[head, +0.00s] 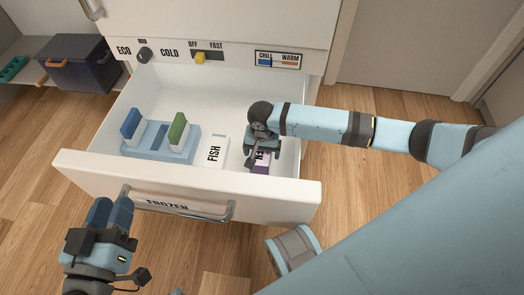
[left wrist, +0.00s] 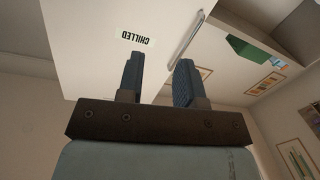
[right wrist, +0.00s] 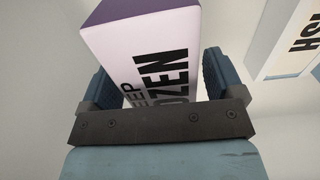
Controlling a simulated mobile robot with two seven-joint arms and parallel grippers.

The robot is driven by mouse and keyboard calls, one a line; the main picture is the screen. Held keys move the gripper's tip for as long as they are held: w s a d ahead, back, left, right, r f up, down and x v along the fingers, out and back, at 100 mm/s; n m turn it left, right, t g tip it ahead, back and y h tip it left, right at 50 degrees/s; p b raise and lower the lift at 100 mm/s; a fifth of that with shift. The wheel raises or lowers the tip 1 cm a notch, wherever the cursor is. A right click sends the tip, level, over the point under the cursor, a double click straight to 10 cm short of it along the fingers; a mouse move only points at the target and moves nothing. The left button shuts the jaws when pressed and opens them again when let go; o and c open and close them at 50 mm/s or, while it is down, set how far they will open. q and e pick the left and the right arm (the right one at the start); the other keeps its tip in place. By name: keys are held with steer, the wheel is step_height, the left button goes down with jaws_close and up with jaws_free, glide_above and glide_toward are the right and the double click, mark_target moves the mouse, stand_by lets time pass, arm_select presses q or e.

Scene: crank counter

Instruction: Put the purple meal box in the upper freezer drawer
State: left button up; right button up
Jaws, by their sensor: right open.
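The purple meal box (head: 259,168), with a white face reading "KEEP FROZEN", is inside the open drawer marked "FROZEN" (head: 190,190), at its right end. My right gripper (head: 261,150) reaches down over the box, hiding part of it. In the right wrist view the box (right wrist: 150,50) sits between the two spread fingers, with a gap visible beside it; the jaws are open. My left gripper (head: 111,212) is in front of the drawer, left of its handle. Its fingers (left wrist: 158,82) are apart with nothing between them.
A white "FISH" box (head: 214,152) stands left of the meal box. Further left is a light blue tray (head: 150,152) with a blue block (head: 131,123) and a green block (head: 179,132). The back of the drawer is clear. A dark bin (head: 75,65) is on a shelf at left.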

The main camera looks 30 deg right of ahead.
step_height(320, 180, up, 10)
steer(key=p, duration=0.4)
steer(key=shift+r, duration=0.65)
arm_select(q)
step_height(320, 180, up, 7)
steer(key=t, duration=0.2)
steer(key=shift+s+a+r+n+t, duration=0.2)
steer(key=shift+a+n+t, duration=0.1)
steer(key=shift+n+t, duration=0.1)
